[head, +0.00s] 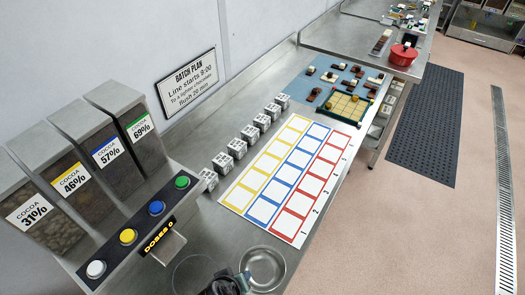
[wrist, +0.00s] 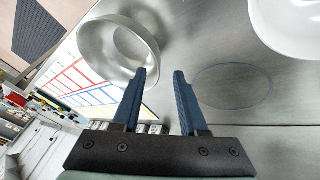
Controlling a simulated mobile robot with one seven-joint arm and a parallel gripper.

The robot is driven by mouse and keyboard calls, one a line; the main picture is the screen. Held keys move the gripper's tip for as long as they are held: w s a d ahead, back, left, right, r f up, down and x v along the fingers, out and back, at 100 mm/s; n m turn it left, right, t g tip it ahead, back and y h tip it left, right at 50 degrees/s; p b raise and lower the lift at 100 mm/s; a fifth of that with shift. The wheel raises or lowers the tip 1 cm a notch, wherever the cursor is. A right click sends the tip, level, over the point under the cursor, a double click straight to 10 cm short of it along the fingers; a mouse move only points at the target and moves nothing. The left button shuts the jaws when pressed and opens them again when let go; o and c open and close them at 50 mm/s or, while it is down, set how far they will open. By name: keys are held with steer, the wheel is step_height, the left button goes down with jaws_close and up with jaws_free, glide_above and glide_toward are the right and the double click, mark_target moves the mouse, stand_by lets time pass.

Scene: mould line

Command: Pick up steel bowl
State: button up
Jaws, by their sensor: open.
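The steel bowl (head: 264,268) stands on the steel counter near the bottom of the head view, just right of my gripper (head: 236,282). In the wrist view the shiny round bowl (wrist: 98,45) is at the upper left. My gripper (wrist: 160,74) is open there, with two dark blue fingers apart and nothing between them. The left fingertip overlaps the bowl's lower right rim in the picture; I cannot tell whether it touches. Most of the bowl lies left of the fingers.
A thin circle (wrist: 233,88) is marked on the counter right of the fingers. A white rounded thing (wrist: 292,28) is at the wrist view's upper right. Cocoa hoppers (head: 75,160) and a button panel (head: 128,237) stand left. A coloured grid sheet (head: 284,175) lies beyond the bowl.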

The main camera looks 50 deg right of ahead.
mark_target(262, 271)
steer(key=shift+d+x, duration=0.2)
steer(key=shift+x, duration=1.65)
steer(key=shift+r, duration=0.1)
steer(key=shift+c, duration=0.3)
jaws_close()
